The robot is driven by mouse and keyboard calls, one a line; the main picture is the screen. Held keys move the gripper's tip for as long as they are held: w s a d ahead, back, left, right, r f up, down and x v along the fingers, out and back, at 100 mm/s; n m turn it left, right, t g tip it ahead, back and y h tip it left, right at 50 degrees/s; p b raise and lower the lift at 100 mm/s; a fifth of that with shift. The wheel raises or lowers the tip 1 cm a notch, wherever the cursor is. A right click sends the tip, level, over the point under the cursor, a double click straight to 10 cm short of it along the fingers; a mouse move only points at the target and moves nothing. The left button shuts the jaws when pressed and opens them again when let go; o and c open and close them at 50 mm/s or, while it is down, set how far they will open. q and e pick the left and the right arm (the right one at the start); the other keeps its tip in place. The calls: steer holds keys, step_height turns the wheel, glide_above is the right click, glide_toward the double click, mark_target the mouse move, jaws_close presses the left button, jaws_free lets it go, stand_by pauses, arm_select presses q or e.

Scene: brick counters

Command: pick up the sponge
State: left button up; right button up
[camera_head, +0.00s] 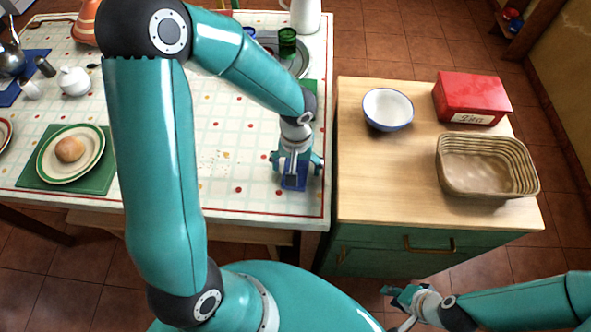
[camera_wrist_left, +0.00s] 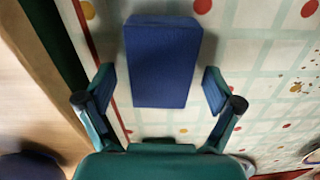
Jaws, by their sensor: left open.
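The sponge is a blue block (camera_wrist_left: 163,62) lying on the checked, dotted tablecloth near the table's right edge. In the head view the sponge (camera_head: 294,182) shows just below my left gripper (camera_head: 296,164), which partly hides it. In the left wrist view my left gripper (camera_wrist_left: 160,95) is open, with one finger on each side of the sponge's near end and gaps between fingers and sponge. My right gripper (camera_head: 402,297) is low at the bottom right of the head view, away from the sponge; its finger opening is too small to make out.
A wooden-topped counter (camera_head: 385,200) stands right of the table, with a white bowl (camera_head: 388,108), a red box (camera_head: 470,97) and a wicker basket (camera_head: 487,165). A plate with a bun (camera_head: 70,149) lies at left. Green and blue cups (camera_head: 288,43) stand at the back.

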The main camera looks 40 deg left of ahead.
arm_select(q)
steer(key=c, duration=1)
steer(key=shift+r, duration=0.1)
step_height(320, 180, up, 20)
steer(key=p, duration=0.1)
